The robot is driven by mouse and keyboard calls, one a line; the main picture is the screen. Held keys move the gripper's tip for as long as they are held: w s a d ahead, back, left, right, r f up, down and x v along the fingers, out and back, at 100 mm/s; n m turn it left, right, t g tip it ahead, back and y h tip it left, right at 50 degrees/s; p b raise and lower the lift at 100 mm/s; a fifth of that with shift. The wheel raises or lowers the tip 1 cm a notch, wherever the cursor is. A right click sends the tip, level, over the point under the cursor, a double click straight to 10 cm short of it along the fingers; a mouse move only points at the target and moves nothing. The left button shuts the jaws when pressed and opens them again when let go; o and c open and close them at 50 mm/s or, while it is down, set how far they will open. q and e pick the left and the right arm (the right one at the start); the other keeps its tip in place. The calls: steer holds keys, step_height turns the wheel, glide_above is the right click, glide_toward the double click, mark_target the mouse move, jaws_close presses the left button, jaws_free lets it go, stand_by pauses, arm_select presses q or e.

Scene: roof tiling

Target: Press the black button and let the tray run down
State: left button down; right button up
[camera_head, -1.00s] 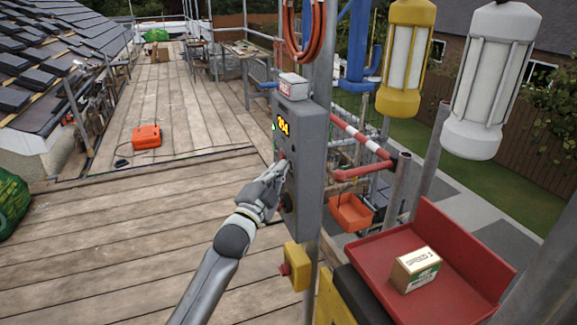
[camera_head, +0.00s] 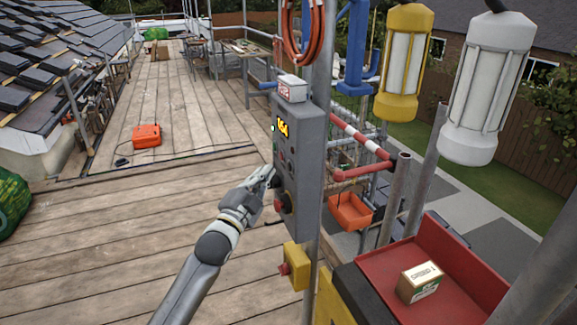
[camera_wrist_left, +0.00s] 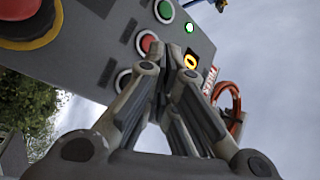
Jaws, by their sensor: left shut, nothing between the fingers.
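A grey control box (camera_head: 300,165) with a lit yellow display stands on a post in the head view. A red tray (camera_head: 455,246) with a small carton (camera_head: 419,283) is at lower right. My right gripper is out of view.
A large red stop button (camera_wrist_left: 22,10) is on the same face. A yellow box (camera_head: 297,266) with a red knob hangs below. An orange tray (camera_head: 350,211) and red-white rails are behind. Hanging lamps (camera_head: 489,88) are at upper right.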

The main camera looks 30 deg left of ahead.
arm_select(q)
steer(key=shift+s+a, duration=0.9)
steer(key=shift+s, duration=0.2)
steer(key=s+d+f+n+g, duration=0.1)
steer(key=s+f+n+g, duration=0.2)
steer(key=f, duration=1.5)
steer(key=s+d+f+n+g, duration=0.1)
steer(key=s+f+g, duration=0.3)
steer(key=f, duration=1.5)
steer(key=s+d+f+n+g+b, duration=0.1)
steer(key=s+d+f+g, duration=0.2)
steer(key=s+f, duration=0.55)
steer(key=s+d+f+n+g, duration=0.1)
steer(key=s+d+f+g, duration=0.3)
steer(key=f, duration=0.7)
steer(key=s+d+f+g, duration=0.2)
steer(key=s+f, duration=0.2)
steer(key=s, duration=0.6)
steer(key=s+d+f+n+g+h, duration=0.1)
steer(key=s+f, duration=0.4)
steer(key=s, duration=0.6)
steer(key=s+d+f+n+g+b, duration=0.1)
steer(key=s+f, duration=0.4)
steer(key=s, duration=0.5)
steer(key=d+g, duration=0.1)
steer(key=d, duration=0.1)
steer(key=shift+s+d+g, duration=0.3)
steer(key=shift+s+d, duration=0.05)
steer(key=shift+s, duration=0.05)
